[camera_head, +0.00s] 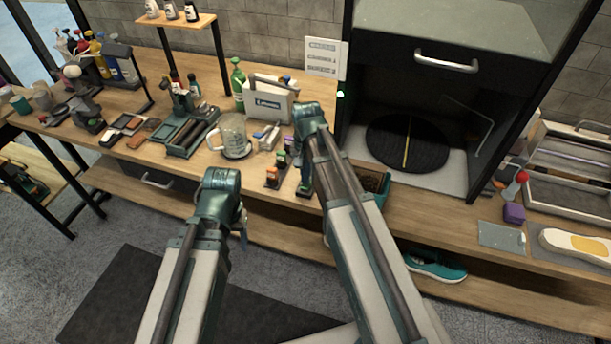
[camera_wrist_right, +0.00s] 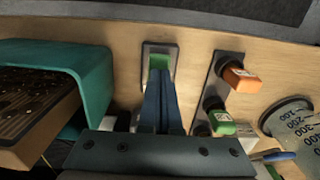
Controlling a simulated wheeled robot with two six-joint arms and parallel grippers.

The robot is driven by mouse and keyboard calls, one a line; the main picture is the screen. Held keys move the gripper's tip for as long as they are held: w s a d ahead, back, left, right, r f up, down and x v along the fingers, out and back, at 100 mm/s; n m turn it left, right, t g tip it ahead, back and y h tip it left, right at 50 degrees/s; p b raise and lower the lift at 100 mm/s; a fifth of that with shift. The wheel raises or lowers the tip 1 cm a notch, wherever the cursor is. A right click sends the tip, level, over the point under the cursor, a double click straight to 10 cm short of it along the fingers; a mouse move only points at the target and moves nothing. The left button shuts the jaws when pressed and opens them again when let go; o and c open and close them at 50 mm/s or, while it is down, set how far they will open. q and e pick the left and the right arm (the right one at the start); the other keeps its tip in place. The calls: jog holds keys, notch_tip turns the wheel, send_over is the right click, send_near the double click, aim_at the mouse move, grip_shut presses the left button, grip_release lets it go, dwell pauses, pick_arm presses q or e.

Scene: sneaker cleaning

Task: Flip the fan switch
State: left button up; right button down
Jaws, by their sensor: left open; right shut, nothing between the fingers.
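A switch with a green rocker (camera_wrist_right: 159,62) in a grey plate sits on the wooden surface in the right wrist view. My right gripper (camera_wrist_right: 160,84) is shut and empty, with its fingertips right at the near side of the green rocker; I cannot tell if they press it. In the head view the right gripper is mostly hidden beneath its arm, near the table's front edge. My left gripper (camera_head: 242,222) is open and empty, in front of the table, and partly hidden by its own wrist.
A strip with an orange-tagged (camera_wrist_right: 242,80) and a green-tagged (camera_wrist_right: 221,123) piece lies right of the switch. A measuring jug (camera_head: 232,130) stands nearby. A teal tray (camera_wrist_right: 92,66) is left of the switch. A dark booth (camera_head: 400,100) stands behind, with a small green light (camera_head: 340,94).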

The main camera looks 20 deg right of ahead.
jog(key=shift+r, duration=0.15)
notch_tip(320, 180, up, 14)
jog(key=w+d+p, duration=0.1)
jog(key=w+p, duration=0.1)
jog(key=p, duration=1.1)
jog(key=shift+w+d+f+p, duration=0.2)
jog(key=shift+d+f+p, duration=0.05)
jog(key=shift+d+p, duration=0.1)
jog(key=s+a+f+n+b, duration=0.2)
jog(key=s+a+n, duration=0.3)
jog(key=s+a, duration=0.2)
jog(key=s+a+f+n+h+b, duration=0.1)
jog(key=s+a+n, duration=0.4)
jog(key=s, duration=0.6)
jog(key=shift+s+a+f+n+b, duration=0.25)
jog(key=shift+a+f+n+b, duration=0.05)
jog(key=shift+a+f+b, duration=0.6)
jog(key=shift+r, duration=0.15)
